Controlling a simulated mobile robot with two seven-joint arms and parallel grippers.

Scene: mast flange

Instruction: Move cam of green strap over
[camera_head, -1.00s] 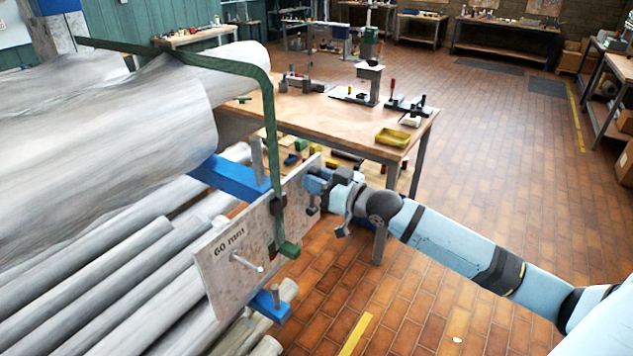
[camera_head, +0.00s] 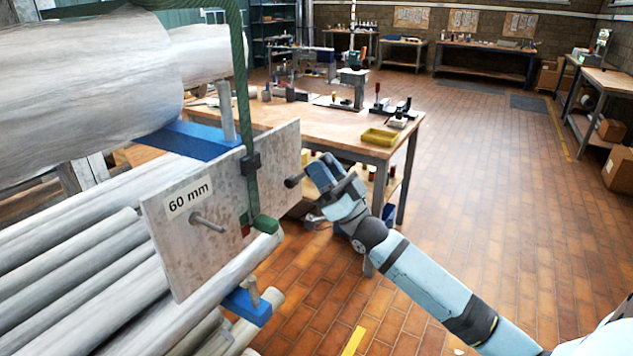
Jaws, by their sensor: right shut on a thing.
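The green strap (camera_head: 241,75) comes down over a large grey log and hangs in front of a grey plate marked "60 mm" (camera_head: 172,235). A small dark cam buckle (camera_head: 250,163) sits on the strap against the plate's face. The strap's green lower end (camera_head: 265,224) hangs at the plate's bottom edge, with a small red patch beside it. My right gripper (camera_head: 306,179) is at the plate's right end, shut on a dark knob (camera_head: 292,182) there, apart from the cam. The fingertips are small and partly hidden. My left gripper is out of view.
Large grey logs (camera_head: 80,90) fill the left, with thinner ones (camera_head: 75,270) below. A metal pin (camera_head: 208,222) sticks out of the plate. Blue bars (camera_head: 248,308) jut out above and below it. A wooden workbench (camera_head: 290,115) stands behind.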

